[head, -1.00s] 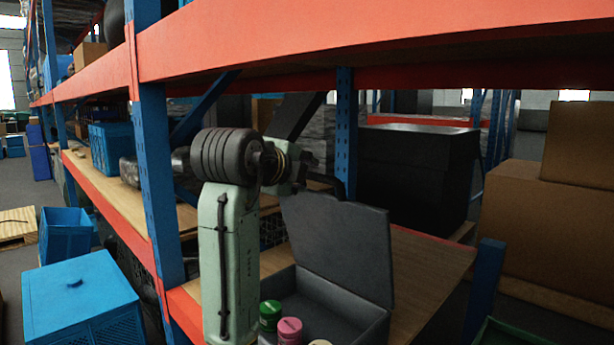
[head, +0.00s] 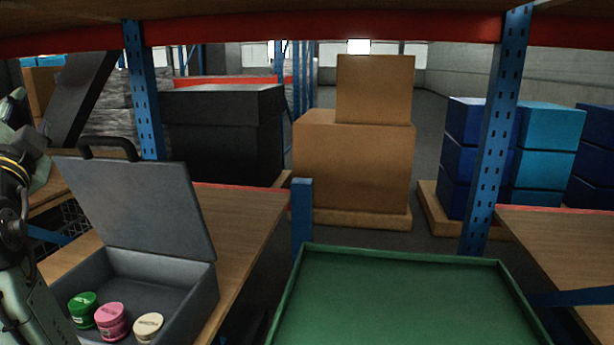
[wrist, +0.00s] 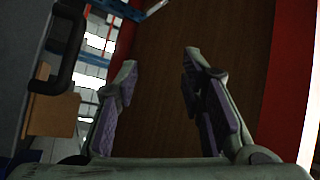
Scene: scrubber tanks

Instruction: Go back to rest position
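My gripper (wrist: 160,85) is open in the wrist view, its two fingers apart with nothing between them. Behind the fingers is a dark brown wooden surface. In the head view part of my arm shows at the left edge, but the gripper itself is out of frame. An open grey case (head: 200,285) with a raised lid stands on the wooden shelf to the right of my arm. Inside it are a green jar (head: 82,310), a pink jar (head: 112,321) and a cream jar (head: 148,327).
A green tray (head: 400,290) is at the lower middle. Blue rack posts (head: 492,140) and a red beam (head: 330,28) frame the shelf. Brown boxes (head: 352,165), a black crate (head: 222,135) and blue bins (head: 545,150) stand behind. The shelf at right (head: 565,245) looks bare.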

